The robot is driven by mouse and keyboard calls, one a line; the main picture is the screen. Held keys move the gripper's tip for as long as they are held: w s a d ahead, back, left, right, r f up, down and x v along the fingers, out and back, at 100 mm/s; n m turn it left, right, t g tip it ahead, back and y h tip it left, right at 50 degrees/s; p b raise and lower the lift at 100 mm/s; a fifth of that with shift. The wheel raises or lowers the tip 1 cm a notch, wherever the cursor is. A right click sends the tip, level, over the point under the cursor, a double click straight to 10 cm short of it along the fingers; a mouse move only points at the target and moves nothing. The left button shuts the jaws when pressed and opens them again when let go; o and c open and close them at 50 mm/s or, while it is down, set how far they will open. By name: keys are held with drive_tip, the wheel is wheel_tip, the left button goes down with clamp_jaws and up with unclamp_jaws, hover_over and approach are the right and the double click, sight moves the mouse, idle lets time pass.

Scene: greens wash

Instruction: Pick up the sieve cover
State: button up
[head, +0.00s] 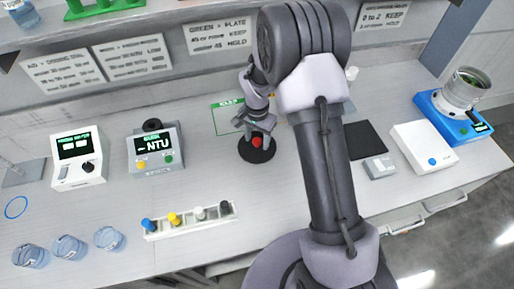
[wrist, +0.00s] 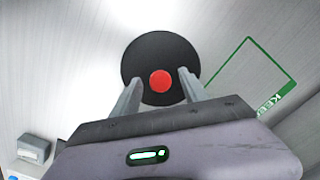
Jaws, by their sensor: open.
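The sieve cover, a black disc with a red knob, lies flat on the grey bench in the head view (head: 258,157). It also shows in the wrist view (wrist: 160,50). My gripper (head: 257,131) is open and points down over the cover. In the wrist view my gripper's fingers (wrist: 158,78) appear on either side of the red knob (wrist: 161,81). I cannot tell whether the fingertips are level with the knob or above it. They hold nothing.
A green-outlined KEEP square (head: 228,117) lies beside the cover. A black mat (head: 367,141), a white box (head: 424,147) and a steel sieve (head: 466,88) on a blue device are at right. Meters, a coloured rack (head: 190,221) and glass beakers (head: 70,247) stand at left.

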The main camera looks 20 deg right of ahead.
drive_tip(key=shift+f, duration=0.75)
drive_tip(key=shift+r, duration=0.1)
clamp_jaws()
